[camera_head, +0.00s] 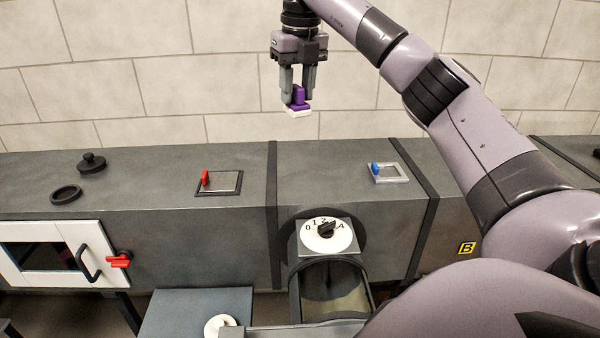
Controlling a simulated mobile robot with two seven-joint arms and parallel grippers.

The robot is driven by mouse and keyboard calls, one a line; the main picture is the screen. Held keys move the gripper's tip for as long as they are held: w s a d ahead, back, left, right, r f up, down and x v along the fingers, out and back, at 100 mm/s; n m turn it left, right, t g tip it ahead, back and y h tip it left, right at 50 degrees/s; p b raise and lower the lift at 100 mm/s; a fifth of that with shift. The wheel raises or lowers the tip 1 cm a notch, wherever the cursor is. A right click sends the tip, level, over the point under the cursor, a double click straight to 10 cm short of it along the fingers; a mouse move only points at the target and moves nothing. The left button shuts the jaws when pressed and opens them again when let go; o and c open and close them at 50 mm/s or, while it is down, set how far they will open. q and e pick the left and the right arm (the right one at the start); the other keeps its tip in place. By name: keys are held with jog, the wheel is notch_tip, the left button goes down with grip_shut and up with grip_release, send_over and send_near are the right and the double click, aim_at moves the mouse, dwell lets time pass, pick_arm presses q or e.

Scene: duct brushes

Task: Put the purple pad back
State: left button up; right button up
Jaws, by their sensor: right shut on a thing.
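The purple pad (299,97) has a purple grip block on top and a white underside. My right gripper (298,92) is shut on its purple block and holds it in the air above the grey duct (160,170), in front of the tiled wall. The pad is clear of every surface. My left gripper is not in view.
The duct top carries a red-handled plate (219,183), a blue-handled frame (387,172), a black ring (66,194) and a black knobbed cap (91,163). A numbered dial (326,235) sits above an open round port (332,290). A white-framed door (55,255) is at left.

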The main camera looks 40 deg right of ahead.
aim_at(301, 105)
notch_tip(301, 105, down, 17)
jog(key=shift+r, duration=0.1)
dwell(0.4)
jog(key=shift+f, duration=0.2)
jog(key=o, duration=0.9)
jog(key=shift+o, duration=0.2)
jog(key=r, duration=0.4)
jog(key=s+r, duration=0.1)
jog(key=r, duration=0.7)
jog(key=shift+s+a+r, duration=0.15)
jog(key=shift+a+r, duration=0.05)
jog(key=shift+f, duration=0.1)
